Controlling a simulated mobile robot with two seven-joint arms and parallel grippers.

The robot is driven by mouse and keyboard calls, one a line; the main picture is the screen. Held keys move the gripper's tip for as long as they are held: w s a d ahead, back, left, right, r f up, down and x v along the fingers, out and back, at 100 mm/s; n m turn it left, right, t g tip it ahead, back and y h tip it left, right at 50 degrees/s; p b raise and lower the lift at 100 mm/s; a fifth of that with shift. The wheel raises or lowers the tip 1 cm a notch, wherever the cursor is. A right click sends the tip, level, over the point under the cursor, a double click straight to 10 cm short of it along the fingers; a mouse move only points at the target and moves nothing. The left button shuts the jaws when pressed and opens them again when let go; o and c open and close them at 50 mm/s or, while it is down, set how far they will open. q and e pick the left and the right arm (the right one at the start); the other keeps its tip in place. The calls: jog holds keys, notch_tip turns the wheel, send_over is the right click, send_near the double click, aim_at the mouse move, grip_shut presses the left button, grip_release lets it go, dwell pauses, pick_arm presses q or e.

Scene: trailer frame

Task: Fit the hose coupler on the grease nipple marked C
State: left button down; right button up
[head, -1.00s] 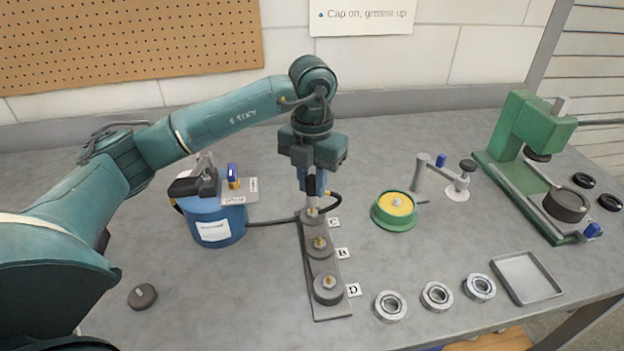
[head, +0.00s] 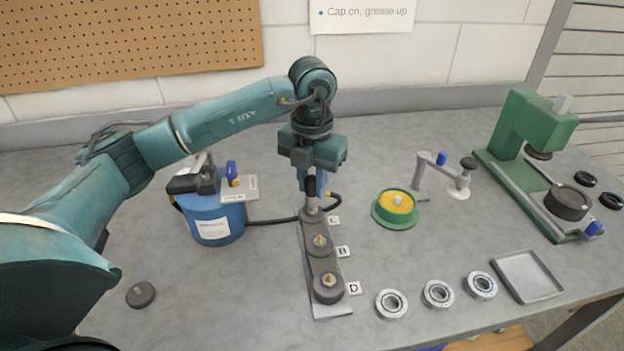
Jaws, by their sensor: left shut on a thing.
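My left gripper (head: 312,178) is shut on the hose coupler (head: 311,189), a dark upright piece with a pale lower end. It stands directly over the hub marked C (head: 311,214), at the far end of the plate (head: 333,310). The coupler's lower end reaches the hub top and hides nipple C; I cannot tell whether it is seated. The brass nipple by label B (head: 320,240) and the one by label D (head: 328,281) are bare. The black hose (head: 270,221) runs from the coupler to the blue grease pot (head: 215,228). My right gripper is not in view.
A green tin with yellow content (head: 396,204) and a metal stand (head: 425,172) are right of the plate. Several bearing rings (head: 391,304) and a tray (head: 526,277) line the front. A green press (head: 520,130) is at right. A dark cap (head: 140,295) lies front left.

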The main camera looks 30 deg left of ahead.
pick_arm(q)
jog(key=shift+f+b, duration=0.45)
jog(key=shift+f, duration=0.1)
dwell(1.4)
jog(key=c, duration=1.2)
grip_release()
jog(key=shift+o, duration=0.6)
jog(key=o, duration=0.3)
jog(key=shift+o, duration=0.2)
jog(key=shift+r, duration=0.15)
jog(key=shift+r+p, duration=2.45)
jog(key=shift+r, duration=0.95)
